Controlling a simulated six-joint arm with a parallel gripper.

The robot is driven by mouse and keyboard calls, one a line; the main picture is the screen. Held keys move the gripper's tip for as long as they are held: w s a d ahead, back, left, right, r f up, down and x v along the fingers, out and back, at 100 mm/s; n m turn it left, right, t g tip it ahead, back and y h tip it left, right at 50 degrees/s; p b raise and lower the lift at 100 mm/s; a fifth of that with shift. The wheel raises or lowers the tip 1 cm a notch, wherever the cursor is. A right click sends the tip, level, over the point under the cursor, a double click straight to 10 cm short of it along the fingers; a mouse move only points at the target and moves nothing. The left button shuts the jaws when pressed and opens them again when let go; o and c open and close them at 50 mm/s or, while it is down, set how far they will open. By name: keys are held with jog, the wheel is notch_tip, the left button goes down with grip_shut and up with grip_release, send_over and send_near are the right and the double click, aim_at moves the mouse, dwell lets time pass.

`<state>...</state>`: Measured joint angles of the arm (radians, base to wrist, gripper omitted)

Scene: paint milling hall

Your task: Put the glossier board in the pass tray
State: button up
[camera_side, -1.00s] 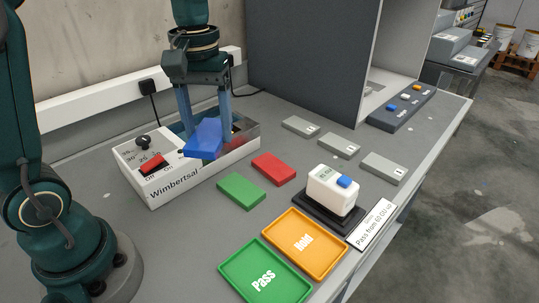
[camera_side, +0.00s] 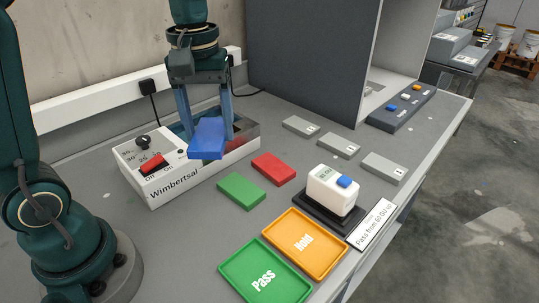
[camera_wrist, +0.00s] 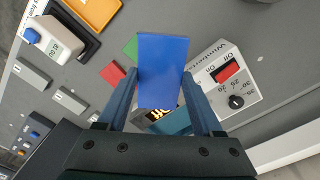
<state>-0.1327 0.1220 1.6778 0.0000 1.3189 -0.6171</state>
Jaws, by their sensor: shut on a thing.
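My gripper (camera_side: 207,122) is shut on a blue board (camera_side: 207,140), held over the Wimbertsal unit at the left. The blue board also shows between the fingers in the wrist view (camera_wrist: 163,72). A green board (camera_side: 241,190) and a red board (camera_side: 273,168) lie flat on the bench, in front of the unit. The green Pass tray (camera_side: 232,267) is at the front, and the orange Hold tray (camera_side: 342,246) is beside it. Both trays are empty. A white meter (camera_side: 331,191) with a blue button sits on a black base; its reading is too small to be sure of.
The Wimbertsal unit (camera_side: 165,187) has a dial and red switch. Several grey plates (camera_side: 339,145) lie right of the boards. A sign (camera_side: 371,224) reads "Pass from 60 GU up". A dark grey booth (camera_side: 310,60) stands behind. Bench is clear around the boards.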

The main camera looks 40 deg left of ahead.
jog(key=n, duration=0.1)
jog(key=d+n, duration=0.1)
jog(key=n, duration=0.1)
jog(key=shift+s+d+f+n, duration=0.1)
jog(key=shift+d+f+n, duration=0.05)
jog(key=shift+f+n, duration=0.2)
jog(key=s+d+f+n, duration=0.2)
jog(key=d+n, duration=0.3)
jog(key=n, duration=0.1)
send_over(264, 280)
notch_tip(264, 280, down, 7)
jog(key=shift+f, duration=2.15)
jog(key=shift+f, duration=0.45)
jog(key=shift+f, duration=0.15)
